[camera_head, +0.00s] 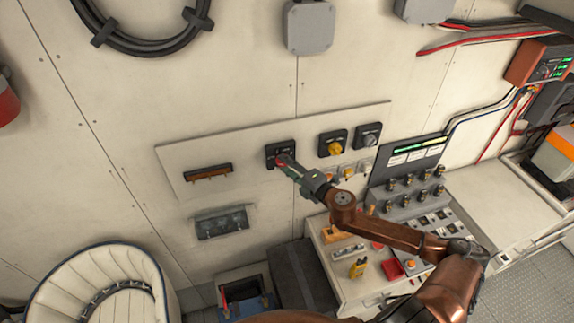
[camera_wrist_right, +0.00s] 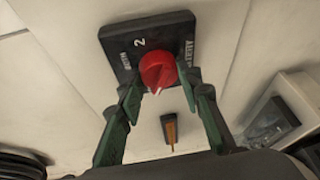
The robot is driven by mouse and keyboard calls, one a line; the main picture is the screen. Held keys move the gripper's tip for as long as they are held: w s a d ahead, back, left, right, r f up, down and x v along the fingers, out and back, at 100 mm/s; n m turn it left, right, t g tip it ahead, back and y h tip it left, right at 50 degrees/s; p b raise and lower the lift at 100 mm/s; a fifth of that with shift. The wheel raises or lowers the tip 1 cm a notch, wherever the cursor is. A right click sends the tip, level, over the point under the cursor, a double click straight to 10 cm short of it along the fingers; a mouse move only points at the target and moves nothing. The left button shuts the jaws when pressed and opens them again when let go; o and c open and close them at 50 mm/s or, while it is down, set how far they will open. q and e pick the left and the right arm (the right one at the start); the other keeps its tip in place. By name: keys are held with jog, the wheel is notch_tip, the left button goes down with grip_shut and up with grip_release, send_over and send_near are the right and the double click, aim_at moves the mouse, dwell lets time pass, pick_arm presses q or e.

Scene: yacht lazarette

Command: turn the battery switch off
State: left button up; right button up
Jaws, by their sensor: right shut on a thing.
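The battery switch is a red knob (camera_wrist_right: 157,71) on a black square plate (camera_wrist_right: 118,48) with white lettering and a "2". In the head view its black plate (camera_head: 273,150) sits on the wall panel, with the red knob mostly hidden behind my gripper. My right gripper (camera_head: 284,162) reaches it from the lower right. In the right wrist view the green-sided fingers (camera_wrist_right: 160,90) stand either side of the knob and are shut on it. My left gripper is not in view.
A yellow-knob switch (camera_head: 333,144) and a grey-knob switch (camera_head: 367,136) are right of it on the same pale panel (camera_head: 176,155). An orange-brown bar (camera_head: 208,172) is to the left. A bench with several small parts and a fuse board (camera_head: 408,153) stand below right.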

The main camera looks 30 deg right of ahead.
jog(key=shift+n, duration=0.3)
dwell(0.4)
jog(key=o, duration=1.2)
jog(key=shift+w, duration=0.1)
jog(key=shift+c, duration=0.2)
jog(key=shift+s, duration=0.5)
jog(key=s+d+r, duration=0.1)
jog(key=s, duration=1)
jog(key=shift+d+r, duration=0.4)
